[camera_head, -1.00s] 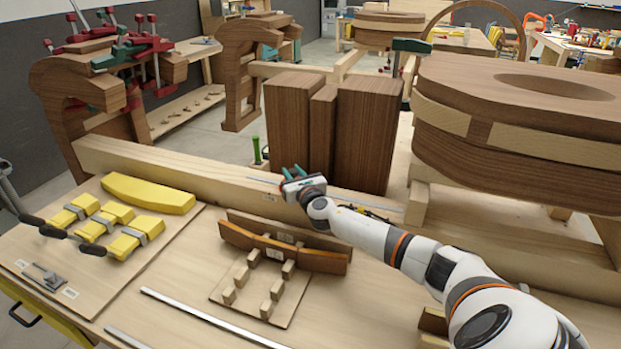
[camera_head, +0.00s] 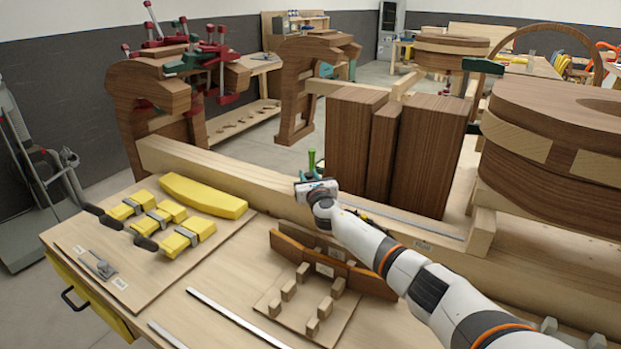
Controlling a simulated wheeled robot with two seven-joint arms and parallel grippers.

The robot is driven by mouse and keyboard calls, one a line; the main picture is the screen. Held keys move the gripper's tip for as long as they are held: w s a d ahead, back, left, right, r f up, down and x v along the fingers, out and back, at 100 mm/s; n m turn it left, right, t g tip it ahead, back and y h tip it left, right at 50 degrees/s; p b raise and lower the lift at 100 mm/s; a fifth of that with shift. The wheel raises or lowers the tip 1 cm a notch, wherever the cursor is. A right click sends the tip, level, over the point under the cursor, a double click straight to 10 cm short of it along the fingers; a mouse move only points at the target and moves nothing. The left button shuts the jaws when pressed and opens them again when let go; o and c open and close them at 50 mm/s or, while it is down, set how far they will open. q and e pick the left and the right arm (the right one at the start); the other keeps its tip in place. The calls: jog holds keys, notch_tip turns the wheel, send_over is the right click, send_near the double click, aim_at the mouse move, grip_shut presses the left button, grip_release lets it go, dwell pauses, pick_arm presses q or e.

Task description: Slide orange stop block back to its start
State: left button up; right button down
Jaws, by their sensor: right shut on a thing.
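My right gripper (camera_head: 308,184) is at the long pale wooden beam (camera_head: 240,185), at the beam's top edge, in front of the dark wooden blocks. It is shut, and its fingers point away from me. I cannot make out the orange stop block; it is hidden at the gripper's jaws. A metal strip (camera_head: 400,221) runs along the beam to the right of the gripper. My left gripper is not in view.
A green upright handle (camera_head: 312,160) stands just behind the right gripper. Tall dark blocks (camera_head: 430,150) stand to its right. Yellow clamps (camera_head: 185,238) and a yellow curved piece (camera_head: 203,194) lie on a board at left. Curved brown pieces (camera_head: 325,262) stand near the forearm.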

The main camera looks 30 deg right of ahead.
jog(key=c, duration=1.5)
grip_release()
jog(key=shift+w+a+r, duration=0.1)
jog(key=shift+a+r, duration=0.05)
jog(key=shift+r, duration=0.05)
jog(key=o, duration=0.4)
jog(key=shift+w+a+f, duration=0.1)
jog(key=shift+w+f, duration=0.1)
jog(key=shift+c, duration=0.2)
jog(key=shift+s, duration=0.7)
jog(key=v, duration=1)
jog(key=shift+s+a+p, duration=0.25)
jog(key=shift+s+p, duration=0.05)
jog(key=shift+p, duration=0.1)
